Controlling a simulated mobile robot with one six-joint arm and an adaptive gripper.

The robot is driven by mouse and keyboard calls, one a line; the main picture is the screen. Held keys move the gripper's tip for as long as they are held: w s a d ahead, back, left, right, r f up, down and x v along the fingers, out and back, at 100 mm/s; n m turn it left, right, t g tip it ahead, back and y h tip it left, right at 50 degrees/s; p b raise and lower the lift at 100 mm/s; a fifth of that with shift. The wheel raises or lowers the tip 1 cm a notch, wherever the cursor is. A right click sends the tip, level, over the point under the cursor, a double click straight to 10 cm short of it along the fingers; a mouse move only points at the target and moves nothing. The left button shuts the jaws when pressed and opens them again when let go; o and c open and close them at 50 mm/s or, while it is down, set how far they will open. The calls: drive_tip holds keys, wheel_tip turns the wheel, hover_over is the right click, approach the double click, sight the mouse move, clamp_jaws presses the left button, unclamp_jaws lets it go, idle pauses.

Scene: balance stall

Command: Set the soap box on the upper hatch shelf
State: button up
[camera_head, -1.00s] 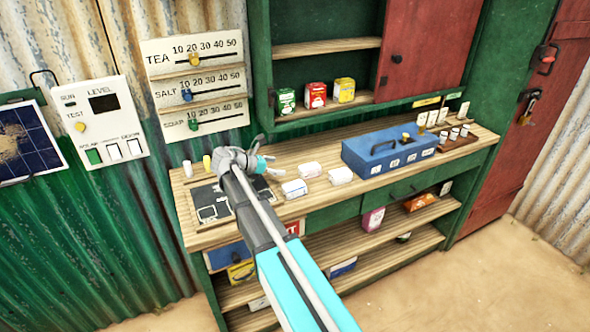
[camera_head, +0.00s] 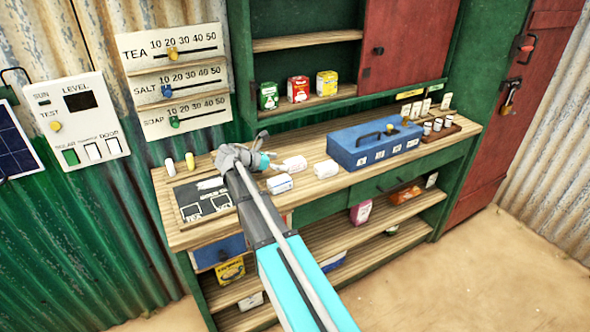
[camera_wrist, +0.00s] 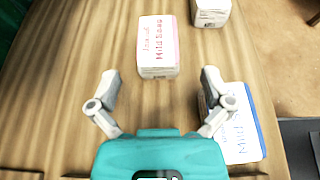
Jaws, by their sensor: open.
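A white box with pink edges and lettering that appears to read "Mild Soap" (camera_wrist: 157,48) lies on the wooden counter, just ahead of my gripper (camera_wrist: 160,76) in the wrist view. My gripper is open and empty, its fingers on either side of the box's near end; contact cannot be told. A white box with a blue edge (camera_wrist: 240,128) lies by the right finger. A third white box (camera_wrist: 211,12) is farther off. In the head view my gripper (camera_head: 246,160) is over the counter beside the white boxes. The upper hatch shelf (camera_head: 305,43) is bare in its visible part.
A red sliding door (camera_head: 415,50) covers the hatch's right side. Green, red and yellow boxes (camera_head: 298,89) stand on the lower hatch shelf. A blue cash box (camera_head: 372,145) sits on the counter's right part. A dark board (camera_head: 205,200) lies at the left.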

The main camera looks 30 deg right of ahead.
sight(292, 162)
drive_tip(key=shift+x, duration=1.1)
drive_tip(key=shift+d+b, duration=0.15)
drive_tip(key=shift+b, duration=0.15)
drive_tip(key=shift+b+x, duration=0.95)
drive_tip(key=shift+x, duration=1.55)
drive_tip(key=shift+w, duration=0.15)
drive_tip(key=c, duration=1)
